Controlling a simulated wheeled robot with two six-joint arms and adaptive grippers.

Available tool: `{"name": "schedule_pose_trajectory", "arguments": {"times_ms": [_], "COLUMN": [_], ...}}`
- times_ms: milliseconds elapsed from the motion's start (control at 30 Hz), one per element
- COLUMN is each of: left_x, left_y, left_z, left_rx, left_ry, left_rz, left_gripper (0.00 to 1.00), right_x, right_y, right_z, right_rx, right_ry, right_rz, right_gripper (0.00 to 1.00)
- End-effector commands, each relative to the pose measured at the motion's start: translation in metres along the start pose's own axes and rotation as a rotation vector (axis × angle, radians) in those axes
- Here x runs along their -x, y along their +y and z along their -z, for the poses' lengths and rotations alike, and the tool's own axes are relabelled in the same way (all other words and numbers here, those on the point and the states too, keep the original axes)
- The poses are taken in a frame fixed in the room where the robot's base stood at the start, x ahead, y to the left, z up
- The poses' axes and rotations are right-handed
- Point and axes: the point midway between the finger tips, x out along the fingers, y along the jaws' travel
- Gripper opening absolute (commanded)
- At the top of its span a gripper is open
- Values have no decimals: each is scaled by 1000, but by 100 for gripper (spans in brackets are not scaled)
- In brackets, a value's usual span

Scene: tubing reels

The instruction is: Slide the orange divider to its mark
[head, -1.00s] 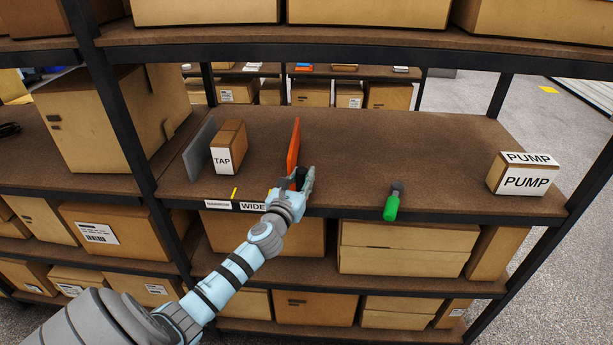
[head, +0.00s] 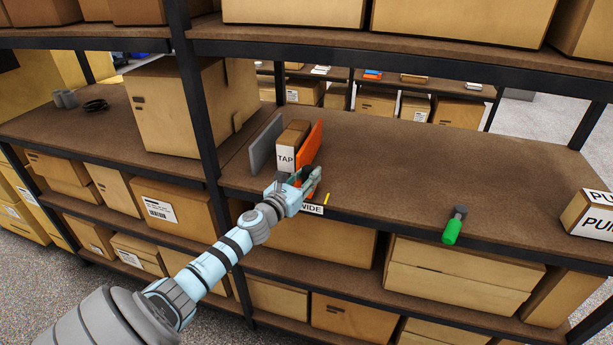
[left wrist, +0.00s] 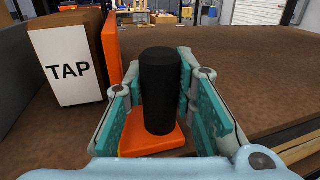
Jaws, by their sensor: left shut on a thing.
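The orange divider (head: 311,143) stands upright on the middle shelf, just right of the TAP box (head: 285,160); I cannot tell if they touch. My left gripper (head: 309,180) is at the shelf's front edge, shut on the divider's black handle (left wrist: 158,92). The divider's orange foot (left wrist: 150,141) shows below the handle in the left wrist view. The WIDE label (head: 312,209) is partly covered by my gripper. A yellow mark (head: 327,199) shows on the edge, right of the gripper and divider. The other label and mark are hidden. My right gripper is not in view.
A grey divider (head: 264,144) stands left of the TAP box. The shelf between the orange divider and that tool is clear.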

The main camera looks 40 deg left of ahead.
Motion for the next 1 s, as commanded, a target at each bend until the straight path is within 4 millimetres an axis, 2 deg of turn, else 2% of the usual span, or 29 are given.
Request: {"name": "schedule_pose_trajectory", "arguments": {"times_ms": [67, 100, 167, 433, 567, 667, 900, 1000], "left_x": [0, 0, 0, 1, 13, 35, 100, 115], "left_y": [0, 0, 0, 1, 2, 0, 0, 1], "left_z": [0, 0, 0, 0, 2, 1, 1, 1], "left_rx": [1, 0, -1, 0, -4, -6, -6, -4], "left_ry": [-1, -1, -1, 0, 5, 3, 5, 3], "left_rz": [0, -1, -1, -2, -3, 2, 2, 0], "left_gripper": [0, 28, 34, 34, 34, 34, 34, 34], "right_x": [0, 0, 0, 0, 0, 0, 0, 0], "right_y": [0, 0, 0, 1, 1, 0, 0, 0], "right_z": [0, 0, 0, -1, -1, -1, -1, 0], "right_rx": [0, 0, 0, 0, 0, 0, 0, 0], "right_ry": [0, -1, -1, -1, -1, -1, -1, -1], "right_rz": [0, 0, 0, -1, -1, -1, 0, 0], "right_gripper": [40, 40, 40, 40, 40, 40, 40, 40]}}
